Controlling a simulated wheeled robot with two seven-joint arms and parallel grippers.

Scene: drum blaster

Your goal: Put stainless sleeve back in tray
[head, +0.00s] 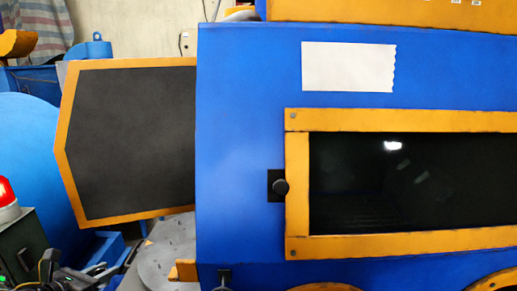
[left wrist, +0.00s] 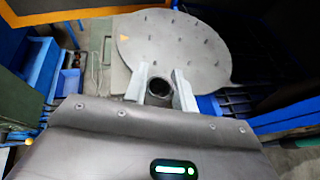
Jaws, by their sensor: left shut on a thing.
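My left gripper (left wrist: 163,90) shows in the left wrist view, its two pale fingers closed around a small, dark, hollow round piece, the stainless sleeve (left wrist: 158,88). The sleeve's open end faces the camera; its lower part is hidden by the gripper body. The gripper is at the near edge of a round grey plate with several pins (left wrist: 180,45); I cannot tell the height between them. Blue trays (left wrist: 36,75) lie to the left of the gripper; I cannot tell which is the sleeve's tray. My right gripper is not in view.
A big blue cabinet (head: 240,150) with a dark orange-framed window fills the right of the head view. Its open door (head: 130,140) stands out to the left. The grey plate (head: 170,250) shows below the door. A red lamp (head: 7,192) is at the left edge.

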